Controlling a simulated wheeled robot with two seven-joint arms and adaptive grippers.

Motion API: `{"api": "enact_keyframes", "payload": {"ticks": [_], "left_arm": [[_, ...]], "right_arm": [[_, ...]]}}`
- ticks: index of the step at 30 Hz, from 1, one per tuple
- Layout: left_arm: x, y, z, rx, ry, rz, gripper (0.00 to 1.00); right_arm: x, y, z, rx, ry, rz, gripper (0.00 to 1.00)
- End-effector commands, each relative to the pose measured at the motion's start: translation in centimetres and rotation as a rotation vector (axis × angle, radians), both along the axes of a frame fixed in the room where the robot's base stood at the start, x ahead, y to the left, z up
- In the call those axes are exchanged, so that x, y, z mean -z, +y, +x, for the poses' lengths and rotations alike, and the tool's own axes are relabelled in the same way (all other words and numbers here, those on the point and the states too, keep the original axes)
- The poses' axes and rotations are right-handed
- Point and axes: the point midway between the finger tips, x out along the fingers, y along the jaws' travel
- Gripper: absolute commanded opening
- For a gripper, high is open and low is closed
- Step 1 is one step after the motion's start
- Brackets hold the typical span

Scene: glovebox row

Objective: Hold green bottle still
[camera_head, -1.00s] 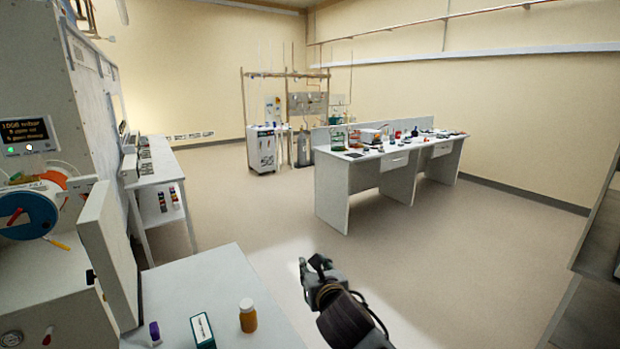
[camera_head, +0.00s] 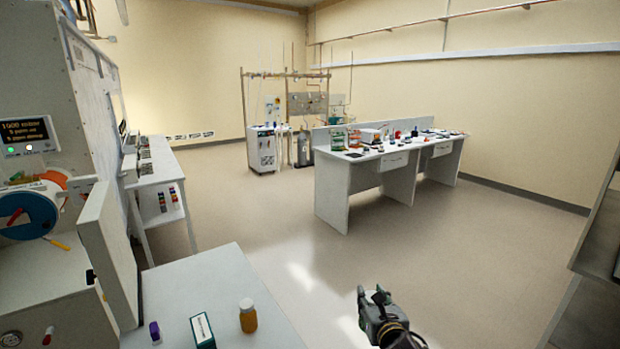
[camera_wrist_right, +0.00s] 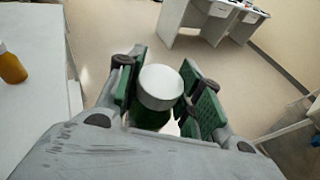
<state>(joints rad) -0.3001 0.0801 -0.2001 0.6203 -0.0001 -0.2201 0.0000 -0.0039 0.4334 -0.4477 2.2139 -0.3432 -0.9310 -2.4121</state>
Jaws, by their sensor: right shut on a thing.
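The green bottle (camera_wrist_right: 152,115) shows in the right wrist view, with a white cap (camera_wrist_right: 161,84). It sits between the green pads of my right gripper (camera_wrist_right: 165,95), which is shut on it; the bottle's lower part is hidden. In the head view my right gripper (camera_head: 370,302) is over open floor, to the right of the near white table, and I cannot make out the bottle there. My left gripper is not in view.
The near white table (camera_head: 228,276) holds an amber bottle (camera_head: 248,318), a green-and-white box (camera_head: 203,331) and a small purple item (camera_head: 155,331). A white lab bench (camera_head: 335,190) with several items stands farther back. The floor between them is clear.

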Motion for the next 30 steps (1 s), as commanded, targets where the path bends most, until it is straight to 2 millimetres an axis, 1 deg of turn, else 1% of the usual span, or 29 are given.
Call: {"api": "enact_keyframes", "payload": {"ticks": [1,9,15,21,30], "left_arm": [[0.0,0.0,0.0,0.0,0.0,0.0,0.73],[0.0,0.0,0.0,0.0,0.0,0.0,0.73],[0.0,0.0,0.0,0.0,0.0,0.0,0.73],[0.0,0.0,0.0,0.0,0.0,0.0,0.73],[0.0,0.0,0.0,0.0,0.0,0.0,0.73]], "right_arm": [[0.6,-0.6,-0.3,0.007,0.003,-0.001,0.0],[3.1,-3.0,-1.5,0.033,0.004,-0.001,0.0],[5.3,-4.4,-2.5,0.046,0.004,-0.001,0.0],[7.5,-5.4,-3.9,0.052,0.004,-0.001,0.0],[11.0,-5.9,-6.3,0.047,0.003,-0.001,0.0]]}}
